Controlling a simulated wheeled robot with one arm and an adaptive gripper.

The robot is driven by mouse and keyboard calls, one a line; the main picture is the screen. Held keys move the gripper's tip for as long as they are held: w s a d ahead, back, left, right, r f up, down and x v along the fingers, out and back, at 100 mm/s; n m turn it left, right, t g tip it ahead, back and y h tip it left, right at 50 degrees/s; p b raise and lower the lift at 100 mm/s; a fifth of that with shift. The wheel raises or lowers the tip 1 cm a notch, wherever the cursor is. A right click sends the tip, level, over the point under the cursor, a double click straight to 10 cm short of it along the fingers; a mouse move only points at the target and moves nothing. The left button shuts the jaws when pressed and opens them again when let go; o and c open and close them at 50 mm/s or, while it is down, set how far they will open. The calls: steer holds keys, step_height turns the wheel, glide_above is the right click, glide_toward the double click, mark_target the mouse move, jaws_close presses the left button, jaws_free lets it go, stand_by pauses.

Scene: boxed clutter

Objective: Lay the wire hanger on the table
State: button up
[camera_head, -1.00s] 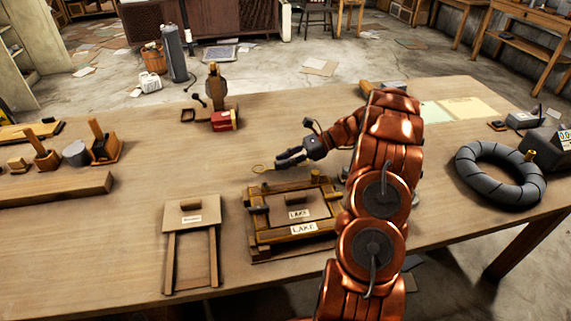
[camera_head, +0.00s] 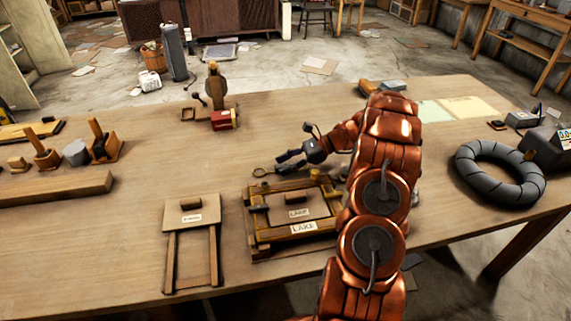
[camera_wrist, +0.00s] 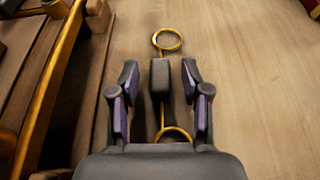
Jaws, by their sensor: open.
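The wire hanger (camera_wrist: 167,40) is a thin gold wire with a ring at its far end and another loop at its near end; a dark block sits along its middle. It lies on the bare table (camera_wrist: 255,90) beside the wooden frame. In the head view the hanger's ring (camera_head: 259,172) shows just left of my fingertips. My gripper (camera_wrist: 160,77) is open, its two fingers apart on either side of the dark block, with gaps on both sides. In the head view my gripper (camera_head: 281,164) is low over the table, behind the wooden frame.
A wooden frame (camera_head: 262,240) labelled LAKE stands close in front of my gripper; its gold rail (camera_wrist: 45,90) runs along the left in the wrist view. A smaller wooden stand (camera_head: 171,250) is left. A red box (camera_head: 222,120) stands behind.

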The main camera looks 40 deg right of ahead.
steer(key=b+v, duration=0.1)
steer(key=v, duration=1.1)
steer(key=shift+r, duration=0.1)
steer(key=s+a+r+n+g+h, duration=0.1)
steer(key=a+r+n+g, duration=0.25)
steer(key=a, duration=0.75)
steer(key=s+a+r+n+g+h, duration=0.15)
steer(key=a+r+n, duration=0.3)
steer(key=a, duration=0.65)
steer(key=s+a+r+n+g+h, duration=0.25)
steer(key=s+a+n, duration=0.25)
steer(key=s+a, duration=0.55)
steer(key=s+a+f+n+h, duration=0.1)
steer(key=s+f+n+h, duration=0.1)
steer(key=s, duration=0.7)
steer(key=s+a+f+n+h, duration=0.1)
steer(key=s+n+h, duration=0.4)
steer(key=s, duration=0.5)
steer(key=f+n, duration=0.1)
steer(key=n, duration=0.1)
steer(key=shift+n, duration=0.3)
steer(key=shift+r+t, duration=0.1)
steer(key=shift+t, duration=0.15)
